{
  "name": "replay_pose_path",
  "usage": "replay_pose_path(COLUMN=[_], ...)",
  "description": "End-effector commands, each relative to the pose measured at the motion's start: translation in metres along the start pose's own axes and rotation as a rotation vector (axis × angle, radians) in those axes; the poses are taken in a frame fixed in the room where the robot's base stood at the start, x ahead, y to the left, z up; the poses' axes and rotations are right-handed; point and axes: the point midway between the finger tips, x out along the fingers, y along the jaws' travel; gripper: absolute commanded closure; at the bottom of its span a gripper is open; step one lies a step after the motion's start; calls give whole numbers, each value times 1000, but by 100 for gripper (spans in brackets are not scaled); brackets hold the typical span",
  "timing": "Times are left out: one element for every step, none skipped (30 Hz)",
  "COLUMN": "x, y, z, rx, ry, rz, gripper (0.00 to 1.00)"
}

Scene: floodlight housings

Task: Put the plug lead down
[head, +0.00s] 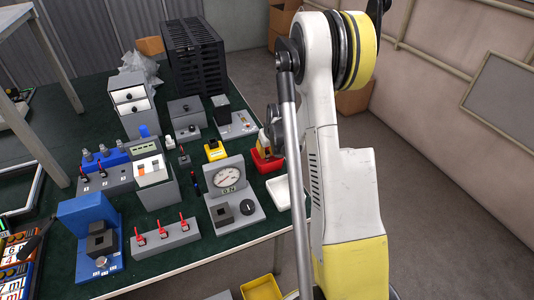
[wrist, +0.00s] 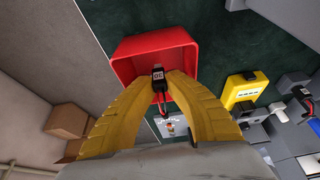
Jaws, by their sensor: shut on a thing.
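The plug lead (wrist: 158,74) has a dark plug body with a pale marking on top and a red cable curling below it. In the wrist view, my gripper (wrist: 160,82) has its two yellow ribbed fingers shut on the plug. The plug shows over the near part of a red open bin (wrist: 145,44); I cannot tell whether it touches the bin. The red bin also shows in the head view (head: 267,163), near the table's right edge. There my arm hides most of the gripper, and the plug lead cannot be made out.
A white tray (head: 281,193) lies in front of the red bin. A yellow box (head: 214,150) stands to its left, and a gauge stand (head: 232,193) front left. Red-switch blocks and other devices crowd the green table.

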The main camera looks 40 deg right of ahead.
Motion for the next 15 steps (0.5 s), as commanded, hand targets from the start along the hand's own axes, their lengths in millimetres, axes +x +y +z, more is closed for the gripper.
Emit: replay_pose_path(x=[3,4,5,6,7,8,9,9,10,11,11,11,10,10,10], y=[0,0,0,0,0,0,0,0,0,0,0,0,0,0,0], z=[1,2,2,2,3,3,4,4,4,5,5,4,4,4,4], rx=[0,0,0,0,0,0,0,0,0,0,0,0,0,0,0], ry=[0,0,0,0,0,0,0,0,0,0,0,0,0,0,0], rz=[0,0,0,0,0,0,0,0,0,0,0,0,0,0,0], gripper=[100,100,100,100,100,100,100,100,100,100,100,100,100,80,68])
